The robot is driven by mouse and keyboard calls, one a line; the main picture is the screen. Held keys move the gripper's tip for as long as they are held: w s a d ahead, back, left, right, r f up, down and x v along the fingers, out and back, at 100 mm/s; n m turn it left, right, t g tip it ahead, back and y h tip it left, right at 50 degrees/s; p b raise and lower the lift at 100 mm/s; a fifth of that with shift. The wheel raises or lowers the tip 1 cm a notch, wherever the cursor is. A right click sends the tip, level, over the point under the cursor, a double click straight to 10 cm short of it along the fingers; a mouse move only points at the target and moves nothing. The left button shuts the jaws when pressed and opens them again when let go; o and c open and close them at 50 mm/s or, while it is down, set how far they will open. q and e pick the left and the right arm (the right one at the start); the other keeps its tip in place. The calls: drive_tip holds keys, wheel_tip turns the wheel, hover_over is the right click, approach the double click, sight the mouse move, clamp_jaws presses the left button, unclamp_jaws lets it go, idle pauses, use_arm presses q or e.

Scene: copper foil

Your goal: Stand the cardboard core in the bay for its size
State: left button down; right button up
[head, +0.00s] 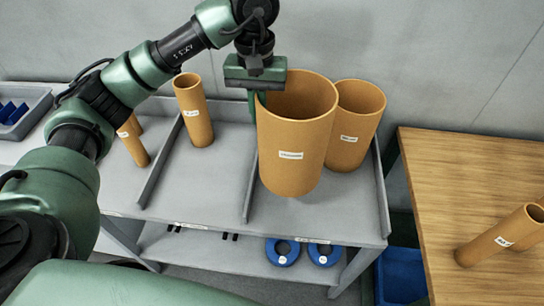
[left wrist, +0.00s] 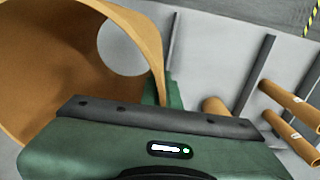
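A wide orange-brown cardboard core (head: 291,140) with a white label stands upright under my left gripper (head: 256,108), in the right-hand bay of the grey bench (head: 222,190). One green finger lies along the outside of its left wall; the other is hidden inside. The gripper appears shut on that wall. In the left wrist view the core's open mouth (left wrist: 60,70) fills the left side. I cannot tell whether its base touches the bench. Another wide core (head: 356,125) stands right behind it. The middle bay holds a narrower core (head: 193,108). My right gripper is out of view.
Thin cores (head: 133,143) stand in the left bay. Low grey dividers (head: 250,185) separate the bays. A wooden table (head: 470,190) at right carries lying or leaning cores (head: 500,238). Blue rings (head: 282,252) lie on the lower shelf. A grey bin (head: 25,120) is at far left.

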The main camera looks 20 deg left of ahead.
sight(260, 146)
use_arm(q)
wheel_tip(260, 146, down, 11)
drive_tip(key=p, duration=0.3)
drive_tip(key=shift+r, duration=0.15)
wheel_tip(260, 146, down, 3)
drive_tip(key=shift+r+p, duration=0.1)
drive_tip(key=shift+p, duration=0.6)
drive_tip(key=shift+f, duration=0.5)
drive_tip(key=shift+f, duration=0.15)
drive_tip(key=c, duration=1.7)
unclamp_jaws()
